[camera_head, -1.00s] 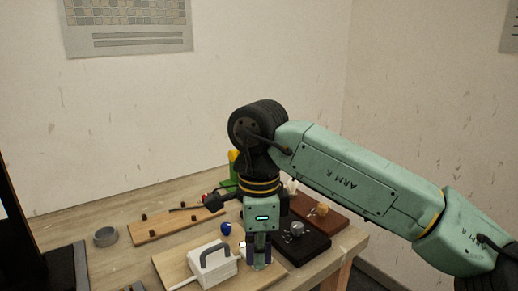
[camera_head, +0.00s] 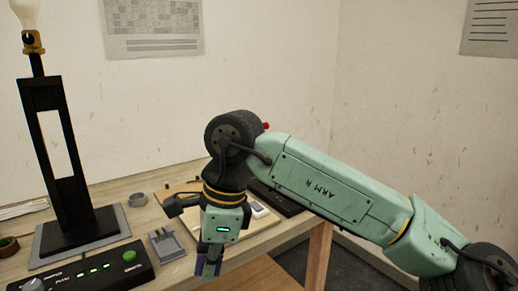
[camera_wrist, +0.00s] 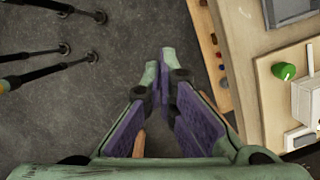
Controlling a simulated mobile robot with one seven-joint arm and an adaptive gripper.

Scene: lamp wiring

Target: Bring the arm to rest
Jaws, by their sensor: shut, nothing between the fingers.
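My arm (camera_head: 320,180) reaches in from the right, bent at a dark joint, with the wrist pointing down. My gripper (camera_head: 208,268) hangs at the table's front edge in the head view. In the wrist view my gripper (camera_wrist: 166,62) has its two purple-padded fingers drawn together at the tips, with nothing between them. Grey floor shows beneath the fingertips there, with the table (camera_wrist: 245,60) to the right, so the gripper is out past the edge.
A lamp (camera_head: 62,150) with a bulb stands on the left of the table. A black control box (camera_head: 95,268) with a green button sits before it. Dark rods (camera_wrist: 45,50) cross the floor.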

